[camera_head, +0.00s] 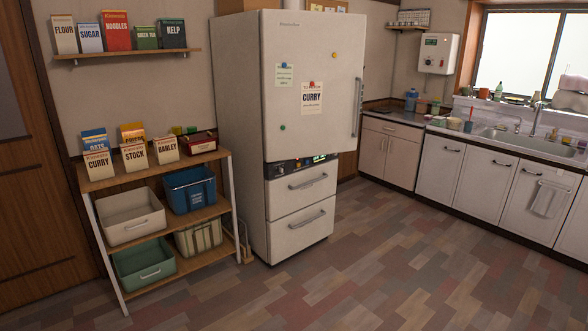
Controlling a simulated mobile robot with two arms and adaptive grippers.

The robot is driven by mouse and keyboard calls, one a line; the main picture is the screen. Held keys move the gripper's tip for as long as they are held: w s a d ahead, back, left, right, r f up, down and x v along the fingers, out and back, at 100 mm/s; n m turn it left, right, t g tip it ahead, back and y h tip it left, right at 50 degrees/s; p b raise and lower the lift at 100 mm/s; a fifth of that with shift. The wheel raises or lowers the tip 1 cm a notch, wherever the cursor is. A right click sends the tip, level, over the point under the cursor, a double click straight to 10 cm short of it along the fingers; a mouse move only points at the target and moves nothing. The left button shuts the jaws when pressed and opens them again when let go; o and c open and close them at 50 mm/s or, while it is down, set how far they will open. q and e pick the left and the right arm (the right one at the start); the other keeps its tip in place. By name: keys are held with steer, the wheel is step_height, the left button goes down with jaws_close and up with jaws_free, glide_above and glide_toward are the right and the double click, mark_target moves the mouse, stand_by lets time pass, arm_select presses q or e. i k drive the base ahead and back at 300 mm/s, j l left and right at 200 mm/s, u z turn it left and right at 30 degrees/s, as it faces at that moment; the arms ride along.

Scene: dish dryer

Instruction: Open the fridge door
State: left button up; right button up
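A tall off-white fridge (234,130) stands against the back wall, left of the middle of the view. Its large upper door (310,120) looks closed or nearly so; I cannot tell for sure. The door carries two notes and several round magnets. A long vertical handle (356,107) is on the door's right edge. Below the door are a dark strip with a lit panel and two drawers (302,190) with horizontal handles, both shut. Neither of my grippers shows in the view.
A wooden shelf unit (150,185) with boxes and bins stands close to the fridge's left side. A kitchen counter (398,130) with a sink runs along the right. The tiled floor (370,270) before the fridge is clear.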

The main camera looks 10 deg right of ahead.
mark_target(312, 64)
steer(key=i+l+z, duration=0.35)
steer(key=i, duration=0.3)
steer(key=i+z, duration=0.35)
steer(key=i, duration=0.3)
steer(key=i+j+z, duration=0.15)
steer(key=i+z, duration=0.25)
steer(key=i, duration=0.25)
